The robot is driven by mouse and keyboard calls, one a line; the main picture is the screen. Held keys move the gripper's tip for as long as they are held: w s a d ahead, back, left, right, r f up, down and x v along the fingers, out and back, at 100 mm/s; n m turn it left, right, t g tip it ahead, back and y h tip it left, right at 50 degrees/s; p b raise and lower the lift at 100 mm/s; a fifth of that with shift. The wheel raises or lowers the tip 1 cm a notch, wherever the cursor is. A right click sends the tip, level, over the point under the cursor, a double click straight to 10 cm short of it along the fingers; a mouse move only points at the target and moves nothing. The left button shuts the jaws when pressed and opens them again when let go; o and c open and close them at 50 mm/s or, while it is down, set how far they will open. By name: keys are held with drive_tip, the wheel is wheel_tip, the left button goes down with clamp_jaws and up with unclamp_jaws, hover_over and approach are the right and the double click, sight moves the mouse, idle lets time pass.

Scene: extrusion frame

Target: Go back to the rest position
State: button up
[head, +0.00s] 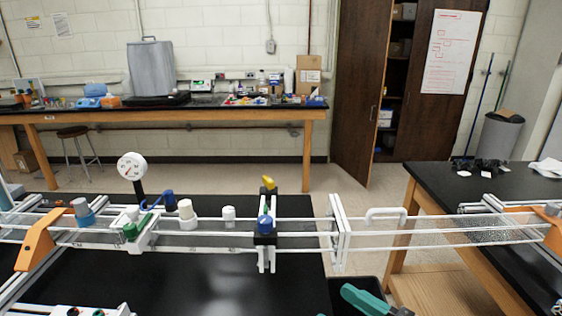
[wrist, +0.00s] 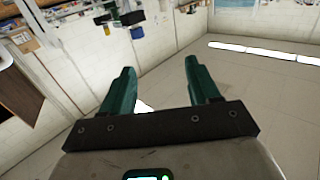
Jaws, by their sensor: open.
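My gripper (wrist: 158,66) shows in the wrist view with its two green fingers spread apart and nothing between them. In the head view a green finger of my gripper (head: 365,300) shows at the bottom edge, right of centre; the rest of it is cut off by the frame. It is in front of the white extrusion frame (head: 400,233) and apart from it as far as I can see.
The frame spans the black table (head: 200,275) on the left and another black-topped table (head: 520,182) on the right. It carries a round gauge (head: 132,166), a blue knob (head: 265,223) and a white handle (head: 386,214). Floor shows between the tables.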

drive_tip(key=s+d+f+m+g+h, duration=0.3)
drive_tip(key=d+f+h, duration=0.25)
drive_tip(key=f, duration=0.45)
drive_tip(key=s+d+f+m+g+h, duration=0.2)
drive_tip(key=s+d+f+m+h, duration=0.15)
drive_tip(key=d+f, duration=0.45)
drive_tip(key=s+d+f+m+g+h, duration=0.1)
drive_tip(key=s+d+f+g+h, duration=0.1)
drive_tip(key=s+f, duration=0.4)
drive_tip(key=s+d+f+m+g+h, duration=0.2)
drive_tip(key=s+f+g, duration=0.2)
drive_tip(key=s, duration=0.6)
drive_tip(key=shift+d+f+g, duration=0.25)
drive_tip(key=shift+f+g, duration=0.05)
drive_tip(key=shift+f, duration=0.6)
